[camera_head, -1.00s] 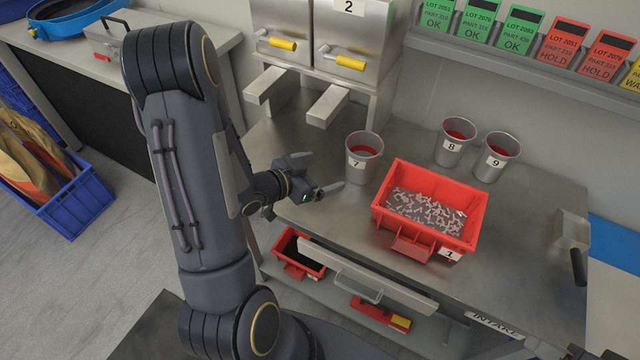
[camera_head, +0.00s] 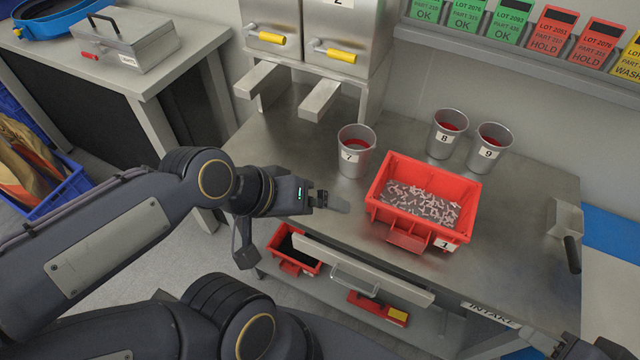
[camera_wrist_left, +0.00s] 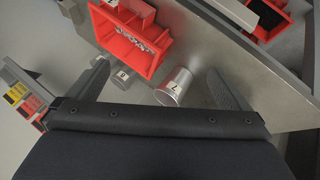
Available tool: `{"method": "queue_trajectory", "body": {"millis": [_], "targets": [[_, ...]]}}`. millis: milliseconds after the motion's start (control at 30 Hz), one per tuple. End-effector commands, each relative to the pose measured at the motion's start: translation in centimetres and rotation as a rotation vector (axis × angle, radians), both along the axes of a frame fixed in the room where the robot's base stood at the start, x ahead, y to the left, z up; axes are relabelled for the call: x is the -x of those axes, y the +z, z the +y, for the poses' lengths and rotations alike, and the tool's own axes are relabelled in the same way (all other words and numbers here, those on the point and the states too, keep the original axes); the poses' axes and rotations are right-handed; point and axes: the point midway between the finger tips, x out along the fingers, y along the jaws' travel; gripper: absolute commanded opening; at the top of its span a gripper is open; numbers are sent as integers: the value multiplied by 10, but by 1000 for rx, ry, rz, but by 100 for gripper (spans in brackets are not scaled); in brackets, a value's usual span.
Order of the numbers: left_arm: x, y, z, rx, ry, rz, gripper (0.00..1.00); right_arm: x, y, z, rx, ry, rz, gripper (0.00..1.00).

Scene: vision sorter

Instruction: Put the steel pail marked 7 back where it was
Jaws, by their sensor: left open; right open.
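The steel pail marked 7 (camera_head: 356,160) stands upright on the steel bench, with red showing inside. My left gripper (camera_head: 332,202) is open and empty, just in front of the pail and slightly to its left, apart from it. In the left wrist view, pail 7 (camera_wrist_left: 176,88) appears between the two spread fingers (camera_wrist_left: 162,88), beyond them. My right gripper (camera_head: 530,342) shows only in part at the bottom right edge, with nothing visible in it.
A red bin marked 1 (camera_head: 470,207) with metal parts stands right of pail 7. Pails 8 (camera_head: 443,141) and 9 (camera_head: 487,156) stand behind it. A steel cabinet with yellow handles (camera_head: 355,35) and two protruding bars is behind pail 7. An open drawer (camera_head: 410,287) projects in front.

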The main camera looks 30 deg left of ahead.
Motion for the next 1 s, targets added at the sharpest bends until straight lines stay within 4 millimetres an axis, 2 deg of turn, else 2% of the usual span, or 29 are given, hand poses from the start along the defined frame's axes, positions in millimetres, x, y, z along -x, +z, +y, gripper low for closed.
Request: {"method": "queue_trajectory", "body": {"millis": [33, 167, 300, 400, 500, 600, 733, 833, 1000], "targets": [[-19, -8, -6, 95, 100, 6, 100, 0, -13, 0, 0, 0, 0, 41], [-81, -12, -17, 455, 476, 28, 100, 0, -33, 0, 0, 0, 0, 41], [-143, -24, -18, 892, 910, 79, 100, 0, -54, 0, 0, 0, 0, 41], [-180, -40, -12, 1208, 1207, 107, 100, 0, -69, 0, 0, 0, 0, 41], [-207, -60, -3, 1507, 1462, 107, 100, 0, -81, 0, 0, 0, 0, 41], [-223, -78, 8, 1755, 1644, 79, 100, 0, -90, 0, 0, 0, 0, 41], [-231, -91, 17, 1975, 1768, 30, 100, 0, -96, 0, 0, 0, 0, 41], [-234, -95, 22, 2056, 1805, 7, 100, 0, -97, 0, 0, 0, 0, 41], [-249, -100, 28, 2078, 1814, -1, 100, 0, -95, 0, 0, 0, 0, 41]]}}
